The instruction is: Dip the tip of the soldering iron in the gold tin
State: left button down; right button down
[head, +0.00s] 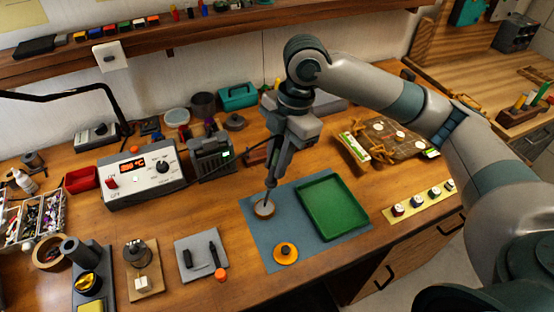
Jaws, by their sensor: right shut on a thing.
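My right gripper (276,172) points down over the blue-grey mat and is shut on a thin dark tool, which looks like the soldering iron (268,194). Most of the iron is hidden by the gripper. Its lower end is at a small round open tin (264,211) with a tan-gold rim, on the left part of the mat. I cannot tell whether the tip is inside the tin or just above it. An orange-gold disc (286,252) with a dark centre, perhaps a lid, lies on the mat's front edge. My left gripper is not in view.
A green tray (333,207) lies on the mat (258,235), right of the tin. A soldering station (145,180) stands at left. A stand with gold wool (89,282) is at front left. A grey pad with black tools (201,256) lies left of the mat.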

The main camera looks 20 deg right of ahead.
pick_arm(q)
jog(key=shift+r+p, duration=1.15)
jog(key=shift+p, duration=0.05)
dwell(6.8)
